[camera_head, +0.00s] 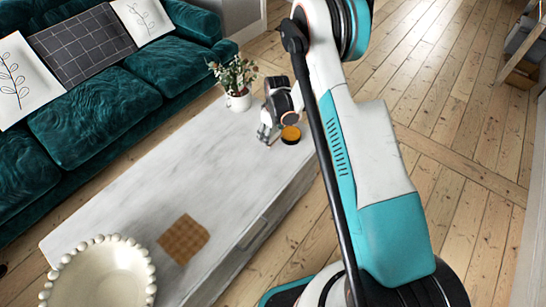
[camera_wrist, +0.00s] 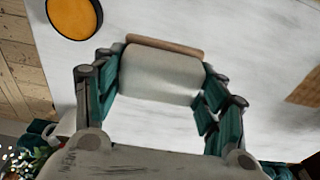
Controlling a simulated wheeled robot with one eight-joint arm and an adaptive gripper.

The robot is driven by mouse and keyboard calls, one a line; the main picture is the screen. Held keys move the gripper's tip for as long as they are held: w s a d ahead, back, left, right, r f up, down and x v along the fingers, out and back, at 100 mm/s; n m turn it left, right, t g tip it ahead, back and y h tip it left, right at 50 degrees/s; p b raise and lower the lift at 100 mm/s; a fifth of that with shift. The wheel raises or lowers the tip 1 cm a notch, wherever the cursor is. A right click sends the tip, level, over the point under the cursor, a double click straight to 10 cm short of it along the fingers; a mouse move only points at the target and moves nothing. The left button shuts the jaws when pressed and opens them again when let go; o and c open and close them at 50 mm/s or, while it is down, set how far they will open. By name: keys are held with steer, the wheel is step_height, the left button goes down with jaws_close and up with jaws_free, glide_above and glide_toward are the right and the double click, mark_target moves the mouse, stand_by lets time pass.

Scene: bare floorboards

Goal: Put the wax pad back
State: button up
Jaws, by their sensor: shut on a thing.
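My gripper (camera_head: 267,132) is low over the far end of the white table (camera_head: 190,177). In the wrist view my gripper (camera_wrist: 162,82) is shut on the wax pad (camera_wrist: 160,74), a pale grey-white block with a tan strip along its far edge. The pad sits between the two teal-lined fingers; in the head view I cannot make it out. A round tin with an orange top and dark side (camera_head: 290,134) stands on the table just right of my gripper. It also shows at the upper left of the wrist view (camera_wrist: 73,17).
A potted plant in a white pot (camera_head: 239,101) stands behind my gripper. A brown checked cloth (camera_head: 184,239) and a cream beaded bowl (camera_head: 101,276) are at the near end of the table. A teal sofa (camera_head: 95,112) runs along the left. The middle tabletop is clear.

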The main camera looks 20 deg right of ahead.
mark_target(270, 161)
step_height(270, 161, down, 16)
steer(key=b, duration=0.5)
steer(key=shift+r, duration=0.2)
steer(key=shift+f, duration=0.1)
steer(key=o, duration=1.4)
